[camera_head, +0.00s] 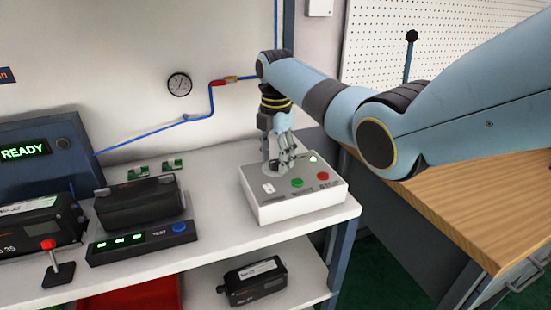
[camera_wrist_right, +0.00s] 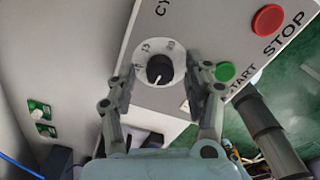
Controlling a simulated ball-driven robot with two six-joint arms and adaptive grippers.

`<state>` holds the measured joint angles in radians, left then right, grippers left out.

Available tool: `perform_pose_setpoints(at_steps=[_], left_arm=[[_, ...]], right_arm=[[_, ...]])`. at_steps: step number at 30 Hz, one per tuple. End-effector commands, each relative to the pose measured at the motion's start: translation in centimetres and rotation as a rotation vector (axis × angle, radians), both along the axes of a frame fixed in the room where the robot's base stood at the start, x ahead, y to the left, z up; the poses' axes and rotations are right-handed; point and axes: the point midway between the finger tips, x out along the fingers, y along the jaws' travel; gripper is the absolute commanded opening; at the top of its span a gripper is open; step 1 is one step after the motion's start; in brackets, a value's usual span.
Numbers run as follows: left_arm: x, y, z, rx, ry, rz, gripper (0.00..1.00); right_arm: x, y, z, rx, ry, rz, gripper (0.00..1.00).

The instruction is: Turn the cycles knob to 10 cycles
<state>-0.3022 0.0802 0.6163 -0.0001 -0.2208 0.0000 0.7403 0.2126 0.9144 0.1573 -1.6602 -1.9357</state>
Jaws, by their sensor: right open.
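The cycles knob (camera_wrist_right: 160,69) is black with a pale mark and sits on a round white numbered dial (camera_wrist_right: 148,48) in the right wrist view. I read 15 on the dial; which number the mark points at is too small to tell. The dial belongs to the white control box (camera_head: 300,207) on the bench. My right gripper (camera_head: 279,160) is over the box from above, open, its fingers on either side of the knob; it also shows in the wrist view (camera_wrist_right: 161,78). Whether the fingers touch the knob cannot be told. My left gripper is not in view.
Left of the box are a black device (camera_head: 138,203) and a display panel with blue button (camera_head: 140,241).

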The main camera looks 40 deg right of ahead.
Motion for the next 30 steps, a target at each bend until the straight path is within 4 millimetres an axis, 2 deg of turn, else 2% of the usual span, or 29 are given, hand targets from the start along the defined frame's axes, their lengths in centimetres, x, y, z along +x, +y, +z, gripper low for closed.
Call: perform_pose_setpoints(at_steps=[4, 11, 22, 30], left_arm=[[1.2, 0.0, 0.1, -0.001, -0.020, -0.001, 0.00], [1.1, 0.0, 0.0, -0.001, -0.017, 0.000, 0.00], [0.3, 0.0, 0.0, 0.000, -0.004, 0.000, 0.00], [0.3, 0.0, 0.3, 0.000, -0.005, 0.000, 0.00]], right_arm=[[0.0, 0.0, -0.6, 0.000, -0.001, 0.000, 0.52], [0.0, 0.0, -0.6, 0.000, -0.001, 0.000, 0.50], [0.0, 0.0, -0.6, 0.000, -0.001, 0.000, 0.02], [0.0, 0.0, -0.5, 0.000, 0.000, -0.018, 0.00]])
